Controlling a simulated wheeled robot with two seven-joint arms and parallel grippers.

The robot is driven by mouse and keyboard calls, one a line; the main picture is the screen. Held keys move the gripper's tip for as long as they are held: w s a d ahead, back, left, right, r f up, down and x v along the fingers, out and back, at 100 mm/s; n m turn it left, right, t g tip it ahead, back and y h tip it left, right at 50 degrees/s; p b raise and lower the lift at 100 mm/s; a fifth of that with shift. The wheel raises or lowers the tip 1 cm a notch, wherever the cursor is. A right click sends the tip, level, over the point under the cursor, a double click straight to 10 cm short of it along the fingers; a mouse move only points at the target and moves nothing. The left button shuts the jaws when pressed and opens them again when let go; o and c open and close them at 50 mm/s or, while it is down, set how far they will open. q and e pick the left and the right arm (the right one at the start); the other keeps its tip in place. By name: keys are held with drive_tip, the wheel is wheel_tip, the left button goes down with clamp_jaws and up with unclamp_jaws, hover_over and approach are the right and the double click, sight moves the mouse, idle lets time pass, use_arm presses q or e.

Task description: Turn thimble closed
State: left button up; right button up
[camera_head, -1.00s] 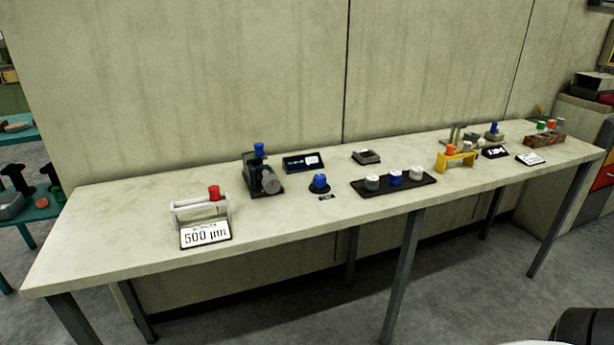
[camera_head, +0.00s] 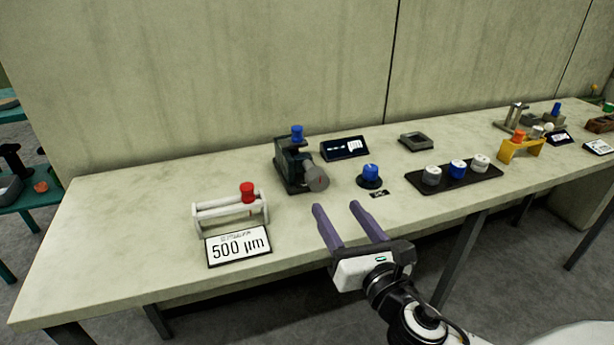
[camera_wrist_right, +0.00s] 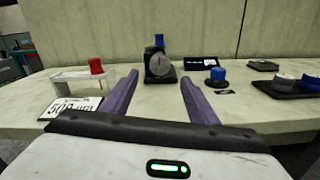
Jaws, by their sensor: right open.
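A dark micrometer-like device (camera_head: 289,170) stands on the bench, with a blue cap (camera_head: 297,133) on top. A grey round thimble (camera_head: 317,180) with a red mark faces out from its front right. In the right wrist view the thimble (camera_wrist_right: 160,64) appears ahead, between my finger lines. My right gripper (camera_head: 337,207) is open and empty, in front of the device and apart from it, near the bench's front edge. Its two purple fingers point toward the device. A sign (camera_head: 239,246) reads 500 µm. My left gripper is not in view.
A white rack (camera_head: 230,212) with a red-capped piece (camera_head: 247,192) stands left. A blue knob (camera_head: 370,174) on a dark base and a black tray (camera_head: 453,178) of knobs stand right. A dark display (camera_head: 345,147) sits behind. The bench's left end is clear.

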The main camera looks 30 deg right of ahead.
sight(320, 185)
drive_tip(key=x, duration=0.2)
drive_tip(key=shift+w, duration=0.3)
drive_tip(key=x, duration=0.6)
drive_tip(key=shift+w, duration=0.25)
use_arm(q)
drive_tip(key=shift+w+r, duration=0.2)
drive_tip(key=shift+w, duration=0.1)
use_arm(e)
drive_tip(key=shift+x, duration=0.85)
drive_tip(key=shift+f, duration=0.1)
drive_tip(key=shift+c, duration=0.4)
drive_tip(key=c, duration=1)
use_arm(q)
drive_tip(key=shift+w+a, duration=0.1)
use_arm(e)
drive_tip(key=shift+o, duration=0.2)
